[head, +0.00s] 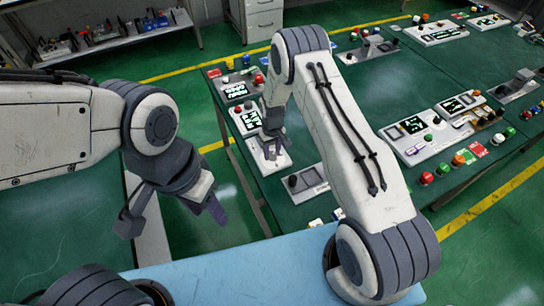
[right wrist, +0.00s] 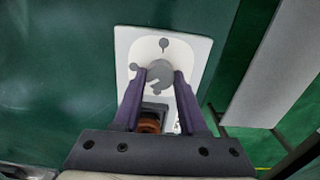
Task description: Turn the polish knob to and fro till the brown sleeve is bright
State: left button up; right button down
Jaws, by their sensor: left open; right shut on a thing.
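The polish knob (right wrist: 160,72) is a grey round knob on a white panel (right wrist: 201,45) in the right wrist view. My right gripper (right wrist: 158,77) has one finger on each side of the knob and is shut on it. The brown sleeve (right wrist: 149,124) sits in a dark recess of the panel, between the finger bases; the gripper's body hides part of it, and its finish is hard to judge. In the head view my right gripper (head: 272,147) reaches down to the white panel (head: 283,161) at the table's near left edge. My left gripper (head: 172,218) is open and empty, away from the table.
The green table (head: 325,120) carries several other control panels, such as one with a dark screen and coloured buttons (head: 237,87). A grey lever panel (head: 300,185) lies close to the right gripper. A blue surface (head: 230,272) is in front.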

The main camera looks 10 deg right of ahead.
aim_at(272, 154)
jog(key=m+b, duration=0.2)
jog(key=m, duration=0.1)
jog(key=shift+f+m, duration=0.15)
jog(key=shift+m, duration=0.15)
jog(key=shift+m+b, duration=1.05)
jog(key=shift+m, duration=0.65)
jog(key=shift+r, duration=0.2)
jog(key=shift+c, duration=2.2)
grip_release()
notch_tip(272, 154, up, 10)
jog(key=b, duration=0.2)
jog(key=shift+r, duration=0.2)
jog(key=shift+b, duration=0.3)
